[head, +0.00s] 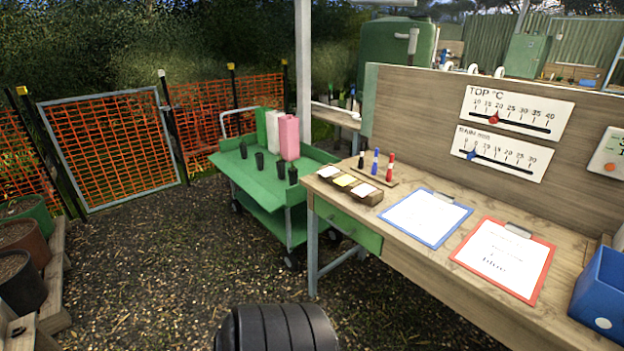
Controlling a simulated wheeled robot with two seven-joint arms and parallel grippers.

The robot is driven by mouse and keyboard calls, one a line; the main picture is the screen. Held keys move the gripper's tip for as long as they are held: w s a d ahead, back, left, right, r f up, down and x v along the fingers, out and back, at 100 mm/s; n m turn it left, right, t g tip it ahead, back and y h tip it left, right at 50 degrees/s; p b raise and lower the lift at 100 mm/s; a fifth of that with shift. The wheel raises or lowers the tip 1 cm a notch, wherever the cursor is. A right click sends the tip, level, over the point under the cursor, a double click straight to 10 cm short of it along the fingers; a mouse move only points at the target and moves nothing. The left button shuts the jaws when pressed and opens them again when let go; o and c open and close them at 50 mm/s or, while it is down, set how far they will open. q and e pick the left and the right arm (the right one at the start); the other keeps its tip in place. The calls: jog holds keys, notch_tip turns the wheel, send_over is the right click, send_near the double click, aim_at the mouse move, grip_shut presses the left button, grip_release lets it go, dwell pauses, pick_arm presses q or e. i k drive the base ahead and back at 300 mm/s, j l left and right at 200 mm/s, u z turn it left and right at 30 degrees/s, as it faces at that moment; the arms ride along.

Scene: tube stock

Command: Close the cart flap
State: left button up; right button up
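The green cart (262,182) stands left of the wooden workbench in the head view. It has a green top tray, a lower green shelf (262,215), a pale push handle (237,111) and dark wheels. Several small black pots (259,162) and green, white and pink upright containers (288,138) stand on the top. I cannot make out with certainty which panel is the flap or how it stands. Neither of my grippers is in view.
The workbench (405,242) fills the right, with a blue clipboard (425,217), a red clipboard (503,260) and a blue bin (601,298). A mesh gate (112,148) and planted pots (22,283) are at left. The gravel ground (160,260) before the cart is clear.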

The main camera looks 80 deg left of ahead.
aim_at(268, 202)
jog(key=u, duration=2.75)
jog(key=i+j+z, duration=0.2)
jog(key=z, duration=0.3)
jog(key=i+j+z, duration=0.25)
jog(key=z, duration=0.2)
jog(key=j, duration=0.1)
